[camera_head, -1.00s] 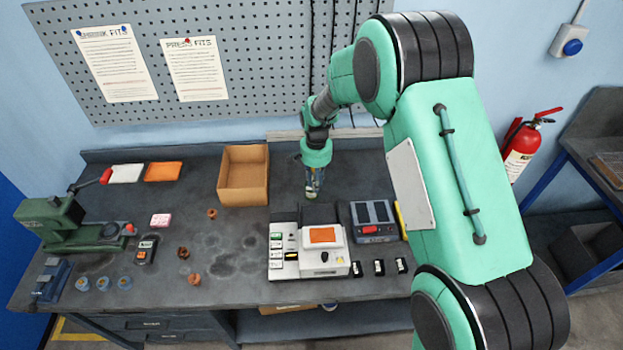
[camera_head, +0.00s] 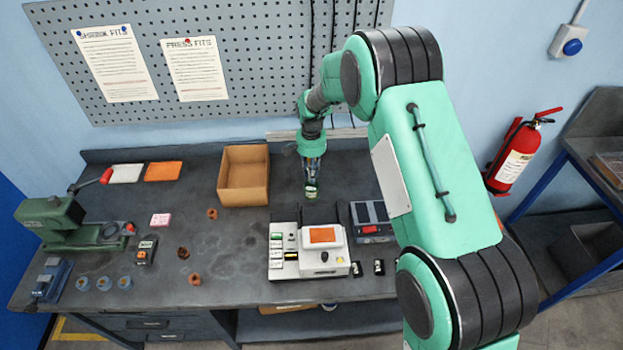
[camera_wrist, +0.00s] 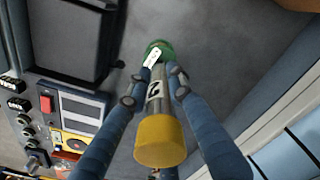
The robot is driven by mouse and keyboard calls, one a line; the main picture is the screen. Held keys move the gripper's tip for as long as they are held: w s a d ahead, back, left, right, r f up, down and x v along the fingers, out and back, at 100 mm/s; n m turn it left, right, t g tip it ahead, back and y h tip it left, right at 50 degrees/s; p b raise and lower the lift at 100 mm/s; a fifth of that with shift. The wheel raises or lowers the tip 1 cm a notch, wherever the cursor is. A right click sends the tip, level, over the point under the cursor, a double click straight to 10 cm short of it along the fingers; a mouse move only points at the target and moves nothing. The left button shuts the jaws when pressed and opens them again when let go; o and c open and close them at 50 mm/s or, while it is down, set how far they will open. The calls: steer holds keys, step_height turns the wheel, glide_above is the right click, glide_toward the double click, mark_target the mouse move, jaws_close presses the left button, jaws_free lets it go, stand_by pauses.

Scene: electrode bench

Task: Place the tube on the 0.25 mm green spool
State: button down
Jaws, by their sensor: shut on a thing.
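My gripper (camera_wrist: 157,85) is shut on a grey tube with a yellow end (camera_wrist: 160,140) and a dark mark like a "2" on its side. The tube's far end points at a green spool (camera_wrist: 164,47) with a white tag, lying on the dark bench top. In the wrist view the tube overlaps the spool's near edge, and I cannot tell whether they touch. In the head view my gripper (camera_head: 311,176) is over the back of the bench, with the green spool (camera_head: 311,193) just below it. The spool's size marking is too small to read.
An open cardboard box (camera_head: 244,185) stands left of my gripper. A white device with an orange screen (camera_head: 322,236) and a dark twin-panel unit (camera_head: 372,215) stand in front. The pegboard wall (camera_head: 220,60) is behind. Small copper parts (camera_head: 184,252) and a green press (camera_head: 55,222) are at left.

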steer(key=shift+f, duration=1.45)
steer(key=shift+f, duration=0.1)
steer(key=c, duration=1.5)
jaws_free()
steer(key=shift+c, duration=0.2)
step_height(320, 180, up, 11)
steer(key=shift+f, duration=0.1)
steer(key=shift+r, duration=0.7)
